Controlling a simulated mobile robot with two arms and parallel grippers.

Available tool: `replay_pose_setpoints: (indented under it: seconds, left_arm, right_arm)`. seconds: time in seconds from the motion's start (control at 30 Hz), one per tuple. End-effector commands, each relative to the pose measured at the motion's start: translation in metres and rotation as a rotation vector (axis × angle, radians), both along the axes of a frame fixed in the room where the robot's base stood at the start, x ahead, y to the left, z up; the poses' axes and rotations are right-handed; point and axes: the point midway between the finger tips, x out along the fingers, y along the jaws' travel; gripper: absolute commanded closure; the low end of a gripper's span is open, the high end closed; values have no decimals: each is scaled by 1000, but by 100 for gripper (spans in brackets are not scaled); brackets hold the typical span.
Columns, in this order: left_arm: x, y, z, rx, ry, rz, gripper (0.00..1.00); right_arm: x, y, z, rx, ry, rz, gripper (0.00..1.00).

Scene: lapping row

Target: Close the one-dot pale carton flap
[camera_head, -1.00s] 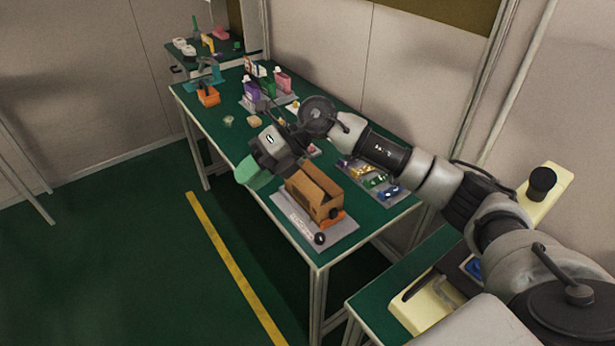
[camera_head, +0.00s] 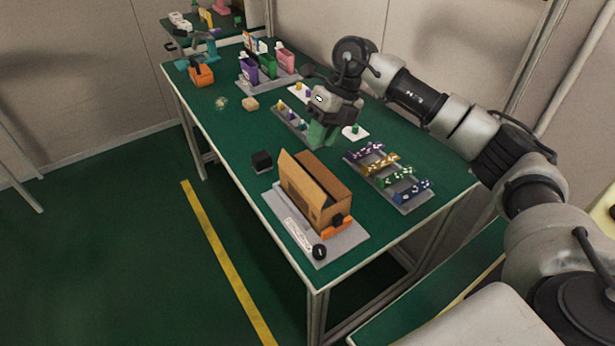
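A brown cardboard carton (camera_head: 330,205) stands on a grey plate (camera_head: 345,242) near the front of the green table. Its top looks at least partly open, with a long flap (camera_head: 300,181) standing up along the left side. My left gripper is not in view.
A black block (camera_head: 262,161) sits left behind the carton. A tray of colored pieces (camera_head: 404,200) lies to its right. A small grey tray (camera_head: 288,122) is near the gripper. Bottles (camera_head: 267,65) and an orange bin (camera_head: 201,76) stand farther back.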

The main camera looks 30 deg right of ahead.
Motion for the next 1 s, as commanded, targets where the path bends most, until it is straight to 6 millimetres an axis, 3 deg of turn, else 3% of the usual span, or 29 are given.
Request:
replay_pose_setpoints:
  seconds: [0.5,0.7,1.0]
  left_arm:
    - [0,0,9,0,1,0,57]
    - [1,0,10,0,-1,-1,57]
    - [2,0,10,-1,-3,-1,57]
  right_arm:
    - [-6,36,-78,3,4,3,71]
    - [-7,42,-92,2,2,2,71]
    - [-6,43,-94,2,1,1,73]
